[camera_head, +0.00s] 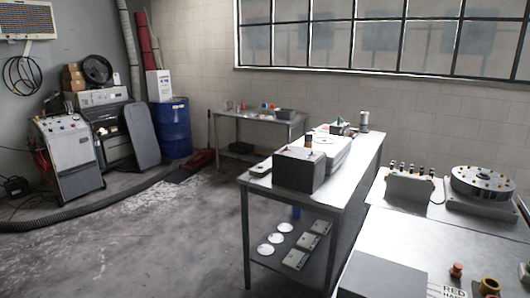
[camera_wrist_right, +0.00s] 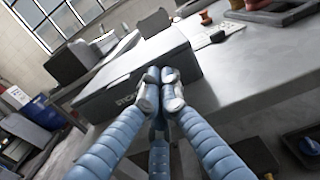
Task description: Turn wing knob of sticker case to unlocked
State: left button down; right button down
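The sticker case is a grey box in the right wrist view (camera_wrist_right: 118,92), with dark letters beginning "STIC" on its front face. The grey box (camera_head: 380,275) at the bottom of the head view looks like the same case; no label shows there. My right gripper (camera_wrist_right: 161,84) has blue ribbed fingers with silver tips. The tips are drawn together in front of the case's front face, to the right of the letters. The wing knob is not visible; the fingertips cover that part. I cannot tell whether they touch it. My left gripper is in no view.
The case stands by the edge of a light table (camera_head: 405,235). Copper-coloured spools (camera_head: 455,271) and a round black-and-silver device (camera_head: 483,183) are on that table. A dark box (camera_head: 299,169) stands on the table behind. A blue barrel (camera_head: 173,128) is farther back.

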jog(key=shift+s+d+f+b, duration=0.1)
jog(key=shift+s+d+b, duration=0.15)
jog(key=shift+b, duration=0.1)
dwell(0.6)
jog(key=shift+s+d+b, duration=0.15)
jog(key=shift+d+b, duration=0.2)
jog(key=shift+b, duration=0.15)
jog(key=shift+s+d, duration=0.1)
jog(key=shift+d+r+p, duration=0.1)
jog(key=shift+r+p, duration=0.25)
jog(key=shift+r, duration=0.05)
jog(key=b+v, duration=0.1)
jog(key=v, duration=0.5)
